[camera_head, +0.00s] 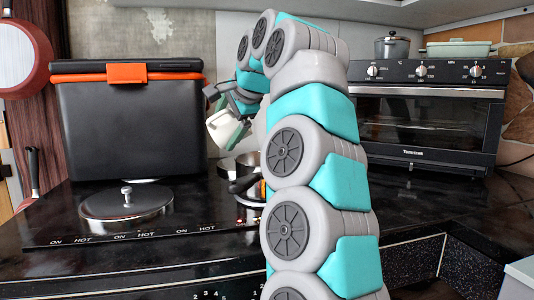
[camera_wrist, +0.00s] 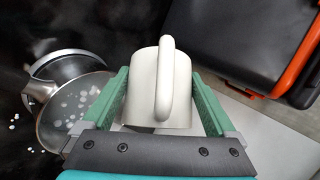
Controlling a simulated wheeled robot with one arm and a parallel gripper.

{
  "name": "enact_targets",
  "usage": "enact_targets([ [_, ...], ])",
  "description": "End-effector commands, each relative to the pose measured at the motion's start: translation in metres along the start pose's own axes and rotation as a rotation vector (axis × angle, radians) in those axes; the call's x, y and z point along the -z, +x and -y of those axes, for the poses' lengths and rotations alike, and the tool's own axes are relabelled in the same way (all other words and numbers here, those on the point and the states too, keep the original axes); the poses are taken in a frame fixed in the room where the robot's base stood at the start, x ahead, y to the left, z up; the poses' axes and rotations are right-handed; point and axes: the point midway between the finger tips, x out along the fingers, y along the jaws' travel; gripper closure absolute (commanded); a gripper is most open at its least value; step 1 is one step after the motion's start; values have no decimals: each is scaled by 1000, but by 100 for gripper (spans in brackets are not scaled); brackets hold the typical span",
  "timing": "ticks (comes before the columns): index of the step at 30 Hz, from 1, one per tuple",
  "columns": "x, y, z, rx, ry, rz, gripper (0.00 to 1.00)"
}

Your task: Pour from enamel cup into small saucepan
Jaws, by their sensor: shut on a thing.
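The white enamel cup (camera_head: 224,129) hangs tilted above the hob in the head view. My gripper (camera_head: 236,98) is shut on it. In the wrist view the cup (camera_wrist: 145,90) sits between both teal fingers, its handle facing the camera; its inside is hidden. The small saucepan (camera_head: 247,161) stands on the hob below and right of the cup, partly behind my arm, with its dark handle toward the front. In the wrist view a grey round vessel, seemingly the saucepan (camera_wrist: 48,128), lies left of the cup. White bits (camera_wrist: 72,113) show over it.
A black box with an orange latch (camera_head: 130,125) stands left of my gripper. A pan lid (camera_head: 125,204) lies in front of it. A toaster oven (camera_head: 425,115) stands right. A few white bits (camera_wrist: 14,116) show outside the vessel.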

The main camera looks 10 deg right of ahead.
Motion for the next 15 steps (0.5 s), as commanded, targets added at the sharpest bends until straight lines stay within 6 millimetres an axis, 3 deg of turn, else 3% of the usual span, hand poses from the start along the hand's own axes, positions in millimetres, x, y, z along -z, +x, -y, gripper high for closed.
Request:
enact_targets([
  [15, 0, 6, 0, 42, 44, 35, 78],
])
